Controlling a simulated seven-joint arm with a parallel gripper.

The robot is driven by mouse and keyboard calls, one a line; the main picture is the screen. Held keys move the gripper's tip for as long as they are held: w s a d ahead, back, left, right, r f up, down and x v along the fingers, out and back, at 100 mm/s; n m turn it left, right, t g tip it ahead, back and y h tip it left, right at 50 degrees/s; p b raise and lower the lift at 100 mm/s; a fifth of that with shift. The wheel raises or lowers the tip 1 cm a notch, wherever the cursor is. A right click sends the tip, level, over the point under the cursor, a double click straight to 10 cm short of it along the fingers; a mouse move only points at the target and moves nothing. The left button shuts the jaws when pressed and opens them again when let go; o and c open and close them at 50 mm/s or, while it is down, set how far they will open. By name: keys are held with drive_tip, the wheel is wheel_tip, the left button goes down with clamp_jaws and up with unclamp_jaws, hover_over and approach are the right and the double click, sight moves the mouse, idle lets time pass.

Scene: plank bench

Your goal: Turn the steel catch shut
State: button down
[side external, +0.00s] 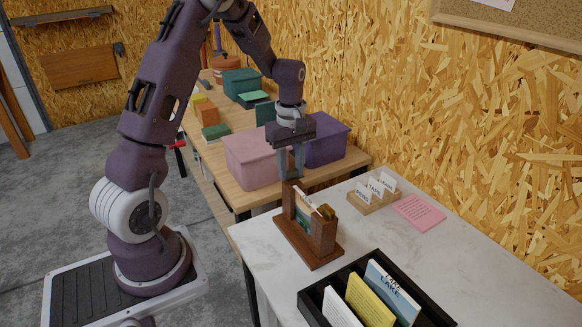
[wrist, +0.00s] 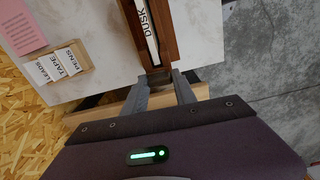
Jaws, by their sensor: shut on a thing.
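My gripper (side external: 291,177) points down at the left upright of a dark wooden holder (side external: 322,238) on the white bench top. In the wrist view, my gripper's fingers (wrist: 164,77) sit on either side of the holder's wooden end (wrist: 160,40) and are shut on it. The holder stands upright with a book labelled "DUSK" (wrist: 151,28) between its two uprights. A small brass-coloured piece (side external: 327,212) shows at the top of its other upright. I cannot make out a steel catch in either view; the fingers may hide it.
A black tray (side external: 312,304) of books stands at the front. A card rack (side external: 366,205) and a pink note (side external: 419,212) lie to the right of the holder. A pink box (side external: 250,160) and a purple box (side external: 325,145) stand close behind my gripper on the wooden bench.

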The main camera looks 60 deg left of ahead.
drive_tip(key=m, duration=0.4)
drive_tip(key=shift+m, duration=0.4)
drive_tip(key=m, duration=0.8)
drive_tip(key=shift+r+m, duration=0.1)
drive_tip(key=shift+m, duration=2.1)
drive_tip(key=shift+w, duration=0.1)
drive_tip(key=c, duration=1)
unclamp_jaws()
